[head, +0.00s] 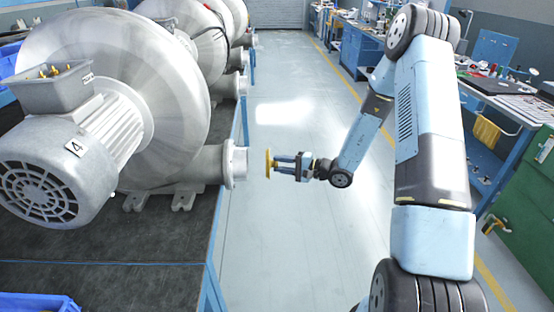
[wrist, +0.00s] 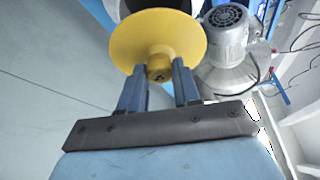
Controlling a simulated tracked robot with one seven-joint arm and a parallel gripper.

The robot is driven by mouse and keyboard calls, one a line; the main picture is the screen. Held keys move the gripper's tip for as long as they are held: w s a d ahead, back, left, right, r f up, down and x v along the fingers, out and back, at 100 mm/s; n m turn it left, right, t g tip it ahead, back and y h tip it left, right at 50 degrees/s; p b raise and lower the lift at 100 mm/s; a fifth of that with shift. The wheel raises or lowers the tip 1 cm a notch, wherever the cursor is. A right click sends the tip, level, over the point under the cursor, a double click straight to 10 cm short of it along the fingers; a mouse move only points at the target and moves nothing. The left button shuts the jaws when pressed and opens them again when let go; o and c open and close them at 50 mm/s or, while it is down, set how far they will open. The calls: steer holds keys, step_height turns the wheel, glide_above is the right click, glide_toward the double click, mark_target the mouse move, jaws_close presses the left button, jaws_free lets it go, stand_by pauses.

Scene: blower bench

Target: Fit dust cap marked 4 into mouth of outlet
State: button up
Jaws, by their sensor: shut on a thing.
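A yellow dust cap (head: 268,163) is held by my gripper (head: 276,165) in the head view, its disc facing left toward the outlet. In the wrist view the cap (wrist: 158,38) shows as a round yellow disc with a central knob between the fingers of my gripper (wrist: 160,78). No number on the cap is readable. The outlet (head: 236,166) is a grey flanged pipe on the blower marked 4 (head: 75,148). The cap is apart from the outlet, a small gap to its right and at about the same height. The outlet mouth faces right and its inside is hidden in the head view.
The blowers stand in a row on a dark-topped bench (head: 150,245) at left. A blue bin (head: 38,303) is at the bench's near left. The floor (head: 290,235) right of the bench is clear. A workbench with tools (head: 500,88) and a green cabinet (head: 525,200) stand at right.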

mark_target(271, 165)
steer(key=shift+a, duration=0.1)
steer(key=shift+a, duration=0.1)
stand_by(0.3)
steer(key=shift+a, duration=2.5)
steer(key=shift+a+r, duration=0.15)
steer(key=shift+a, duration=0.75)
stand_by(0.4)
steer(key=o, duration=1.1)
steer(key=shift+d, duration=0.1)
